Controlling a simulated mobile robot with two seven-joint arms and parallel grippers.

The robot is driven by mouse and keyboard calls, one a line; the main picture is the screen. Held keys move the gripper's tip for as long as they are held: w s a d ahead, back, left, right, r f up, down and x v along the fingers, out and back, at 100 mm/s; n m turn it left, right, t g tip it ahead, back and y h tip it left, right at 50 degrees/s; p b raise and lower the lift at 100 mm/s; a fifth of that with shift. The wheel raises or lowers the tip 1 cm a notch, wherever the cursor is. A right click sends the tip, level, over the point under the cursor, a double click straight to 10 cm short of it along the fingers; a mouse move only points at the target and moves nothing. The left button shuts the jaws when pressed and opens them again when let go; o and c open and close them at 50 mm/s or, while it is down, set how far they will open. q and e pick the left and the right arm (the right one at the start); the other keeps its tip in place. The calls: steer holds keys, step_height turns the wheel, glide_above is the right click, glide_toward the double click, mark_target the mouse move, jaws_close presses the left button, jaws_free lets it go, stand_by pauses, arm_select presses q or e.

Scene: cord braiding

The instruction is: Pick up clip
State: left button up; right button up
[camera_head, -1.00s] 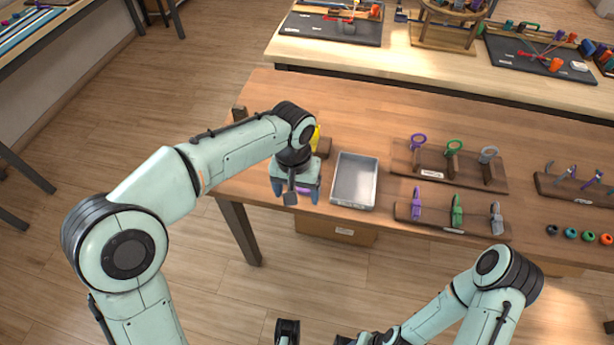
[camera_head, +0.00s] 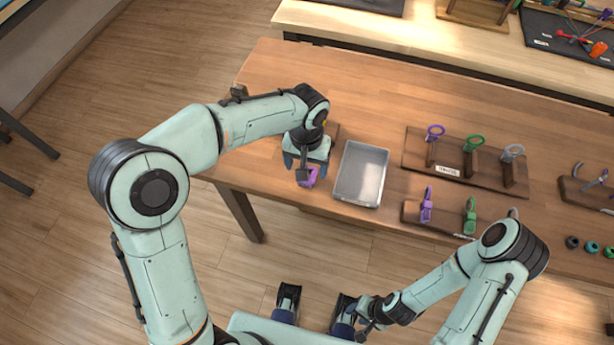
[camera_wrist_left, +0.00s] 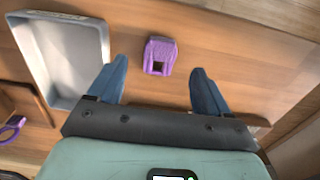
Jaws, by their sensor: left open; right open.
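A purple clip (camera_head: 308,178) lies on the wooden table near its front edge, left of a grey metal tray. It also shows in the left wrist view (camera_wrist_left: 159,56), as a blocky piece with a dark opening. My left gripper (camera_head: 305,166) hangs over it and partly hides it in the head view. In the left wrist view, the blue fingers of my left gripper (camera_wrist_left: 160,76) are open, one on each side of the clip with gaps between. My right gripper (camera_head: 362,322) is open and low, in front of the table and away from the clip.
The grey tray (camera_head: 340,180) stands close to the right of the clip. Wooden racks (camera_head: 413,160) with purple, green and grey pieces stand farther right. A second table (camera_head: 400,37) is behind. The table's back left is mostly clear.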

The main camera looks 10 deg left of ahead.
arm_select(q)
steer(key=f, duration=0.5)
steer(key=shift+w+f, duration=0.1)
steer(key=shift+w, duration=0.1)
steer(key=c, duration=1.1)
